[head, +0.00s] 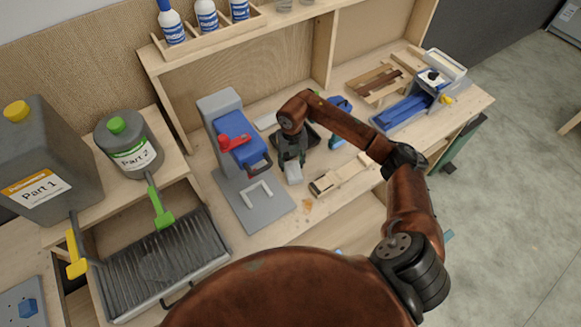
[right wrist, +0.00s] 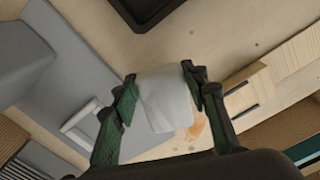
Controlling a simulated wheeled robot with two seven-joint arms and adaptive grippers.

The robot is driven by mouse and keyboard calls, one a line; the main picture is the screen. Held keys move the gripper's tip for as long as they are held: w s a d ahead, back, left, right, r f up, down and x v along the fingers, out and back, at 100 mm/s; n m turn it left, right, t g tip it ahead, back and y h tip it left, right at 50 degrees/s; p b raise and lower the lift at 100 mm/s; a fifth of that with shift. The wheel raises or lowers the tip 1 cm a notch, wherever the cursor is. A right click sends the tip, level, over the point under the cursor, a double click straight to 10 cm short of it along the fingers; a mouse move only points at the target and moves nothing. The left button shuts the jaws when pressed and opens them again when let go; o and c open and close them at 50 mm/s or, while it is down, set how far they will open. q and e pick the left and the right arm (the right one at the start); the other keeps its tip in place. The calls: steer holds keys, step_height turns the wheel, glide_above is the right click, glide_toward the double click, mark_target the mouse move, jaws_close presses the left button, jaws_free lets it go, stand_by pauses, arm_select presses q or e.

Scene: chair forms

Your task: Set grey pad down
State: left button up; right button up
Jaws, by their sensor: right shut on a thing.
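The grey pad (head: 294,173) is a small pale grey block with rounded corners. In the right wrist view the pad (right wrist: 165,102) sits between the green fingers of my right gripper (right wrist: 160,78), which is shut on it. In the head view my right gripper (head: 291,158) points down over the workbench, just right of the grey machine's base plate. I cannot tell whether the pad touches the bench top. My left gripper is not in view.
A blue and grey machine (head: 228,120) with a red handle stands to the left, its flat plate (head: 252,215) in front. A black tray (head: 312,137) lies behind the gripper, also in the wrist view (right wrist: 142,10). Wooden strips (head: 342,175) lie to the right. An orange smear (head: 307,206) marks the bench.

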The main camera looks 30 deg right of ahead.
mark_target(290, 168)
steer(key=shift+w+a+f, duration=0.15)
steer(key=shift+w+f, duration=0.2)
steer(key=shift+f, duration=0.1)
step_height(290, 168, down, 2)
steer(key=shift+s+f+p, duration=0.1)
steer(key=shift+f+p, duration=0.1)
steer(key=shift+p, duration=0.15)
steer(key=shift+f, duration=0.25)
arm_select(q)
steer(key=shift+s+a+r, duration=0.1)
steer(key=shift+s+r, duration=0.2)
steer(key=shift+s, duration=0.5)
arm_select(e)
steer(key=shift+f, duration=0.2)
steer(key=o, duration=0.9)
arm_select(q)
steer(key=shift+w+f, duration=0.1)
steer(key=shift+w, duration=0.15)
arm_select(e)
steer(key=shift+o, duration=0.2)
steer(key=shift+r, duration=0.1)
